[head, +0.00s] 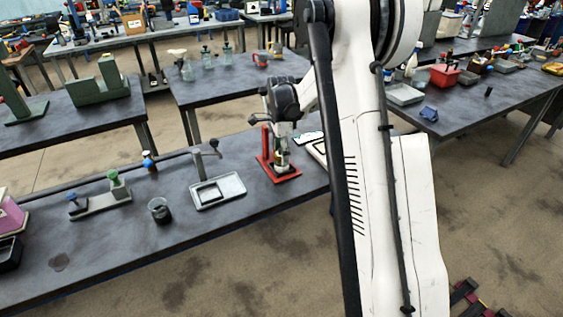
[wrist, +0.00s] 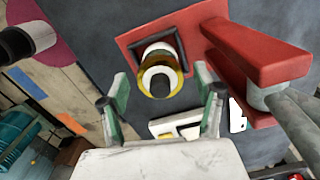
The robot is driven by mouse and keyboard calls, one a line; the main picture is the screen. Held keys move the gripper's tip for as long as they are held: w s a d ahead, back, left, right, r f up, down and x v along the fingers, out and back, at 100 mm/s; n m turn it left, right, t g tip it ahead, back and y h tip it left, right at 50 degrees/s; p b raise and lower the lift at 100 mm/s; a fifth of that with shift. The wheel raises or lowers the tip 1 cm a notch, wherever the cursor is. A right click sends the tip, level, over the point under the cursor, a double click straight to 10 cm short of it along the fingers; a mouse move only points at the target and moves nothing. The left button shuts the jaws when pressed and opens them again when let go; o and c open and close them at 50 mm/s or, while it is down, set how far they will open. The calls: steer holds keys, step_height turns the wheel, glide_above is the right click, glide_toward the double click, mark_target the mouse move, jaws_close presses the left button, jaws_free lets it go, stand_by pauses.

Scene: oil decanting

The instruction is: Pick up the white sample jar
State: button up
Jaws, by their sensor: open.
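A small round jar (wrist: 153,57) with a white top, a dark centre and a yellow ring shows in the wrist view. It stands in the dark square recess of a red stand (wrist: 135,40). I take it for the white sample jar. In the head view, a small pale piece (head: 283,159) shows on the red stand (head: 265,143), partly under my gripper (head: 281,137). In the wrist view my gripper (wrist: 160,88) is open, its green-and-grey fingers spread left and right of the jar. I see no contact; the height gap cannot be told.
The stand's red upright and arm (wrist: 262,58) rise close to my right finger. A pale tray (head: 218,190), a dark cup (head: 160,210) and a rail with small fittings (head: 117,187) lie left on the dark bench (head: 110,240). The bench front is clear.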

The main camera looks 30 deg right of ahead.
steer(key=shift+f, duration=1.05)
steer(key=c, duration=1.4)
steer(key=shift+r, duration=0.15)
steer(key=shift+c, duration=0.2)
